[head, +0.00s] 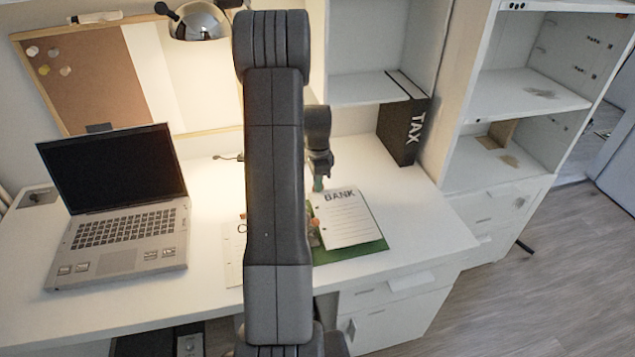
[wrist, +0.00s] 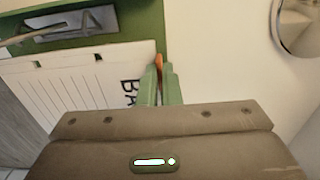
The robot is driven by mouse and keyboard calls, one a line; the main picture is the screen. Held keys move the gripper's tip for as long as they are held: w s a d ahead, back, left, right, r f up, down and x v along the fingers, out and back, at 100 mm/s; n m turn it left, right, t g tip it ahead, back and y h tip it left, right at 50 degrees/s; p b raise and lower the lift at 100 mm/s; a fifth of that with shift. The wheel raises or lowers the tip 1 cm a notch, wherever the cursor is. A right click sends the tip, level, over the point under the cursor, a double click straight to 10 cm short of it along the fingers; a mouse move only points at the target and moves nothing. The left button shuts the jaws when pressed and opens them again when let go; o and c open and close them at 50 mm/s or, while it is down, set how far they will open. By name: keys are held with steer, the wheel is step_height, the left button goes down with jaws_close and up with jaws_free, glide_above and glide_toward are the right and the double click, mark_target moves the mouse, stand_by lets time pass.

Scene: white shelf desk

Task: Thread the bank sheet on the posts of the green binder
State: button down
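The bank sheet (head: 345,222) is white with lines and a BANK heading. It extends over the green binder (head: 372,248), whose green shows along the sheet's near and right edges. My gripper (head: 318,184) is at the sheet's heading end. In the wrist view its green fingers (wrist: 160,88) are close together at the heading edge of the sheet (wrist: 82,88), and look shut on it. Two notches show in the sheet's long edge, beside the binder (wrist: 150,20) and its metal mechanism (wrist: 70,22). The posts are not clear, and I cannot tell the sheet's height above the binder.
An open laptop (head: 125,215) stands on the left of the white desk (head: 215,190). A black TAX binder (head: 402,132) stands at the back right. Another pale sheet (head: 233,262) lies left of the green binder, partly behind my arm. A lamp (head: 200,22) is at the back.

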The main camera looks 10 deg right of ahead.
steer(key=shift+f+b, duration=0.85)
steer(key=shift+f, duration=0.45)
stand_by(1.3)
steer(key=c, duration=1.5)
jaws_free()
steer(key=shift+c, duration=0.2)
steer(key=shift+r, duration=0.1)
step_height(320, 180, up, 14)
steer(key=shift+f, duration=0.2)
step_height(320, 180, down, 14)
steer(key=shift+r, duration=0.15)
